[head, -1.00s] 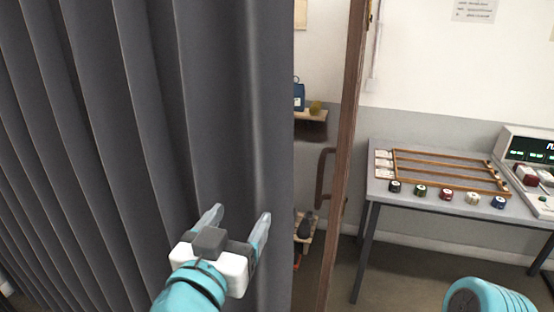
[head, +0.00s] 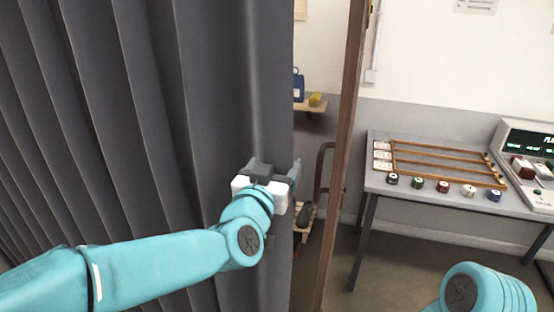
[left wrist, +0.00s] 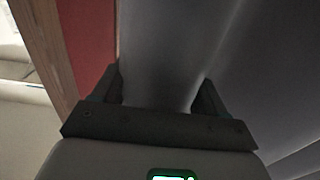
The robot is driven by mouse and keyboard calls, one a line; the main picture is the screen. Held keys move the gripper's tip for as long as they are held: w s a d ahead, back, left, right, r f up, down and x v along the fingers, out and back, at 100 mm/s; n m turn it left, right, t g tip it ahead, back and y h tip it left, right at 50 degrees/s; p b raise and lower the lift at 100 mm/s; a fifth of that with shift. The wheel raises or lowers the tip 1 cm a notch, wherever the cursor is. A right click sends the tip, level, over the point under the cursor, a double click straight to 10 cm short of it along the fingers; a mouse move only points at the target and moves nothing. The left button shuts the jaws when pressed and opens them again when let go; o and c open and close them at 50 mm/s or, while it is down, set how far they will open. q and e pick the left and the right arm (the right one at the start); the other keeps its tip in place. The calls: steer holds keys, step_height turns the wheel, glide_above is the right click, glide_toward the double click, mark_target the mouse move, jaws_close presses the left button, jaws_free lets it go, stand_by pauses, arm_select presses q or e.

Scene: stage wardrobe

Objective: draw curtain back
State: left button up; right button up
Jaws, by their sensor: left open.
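The dark grey pleated curtain (head: 150,120) hangs over the left half of the head view, its free edge near the middle. I cannot tell whether either finger touches the cloth. The curtain's top and hem are out of view. My right gripper is out of view.
A brown wooden post (head: 344,130) stands just right of the curtain edge. Beyond it a grey table (head: 385,185) holds a wooden rack (head: 440,163), several small round pieces and a console (head: 525,160). A small shelf (head: 311,107) with a blue object shows behind the gap.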

arm_select(q)
steer(key=shift+w+d, duration=0.1)
steer(key=shift+w, duration=0.4)
steer(key=shift+s, duration=0.15)
steer(key=c, duration=0.3)
jaws_close()
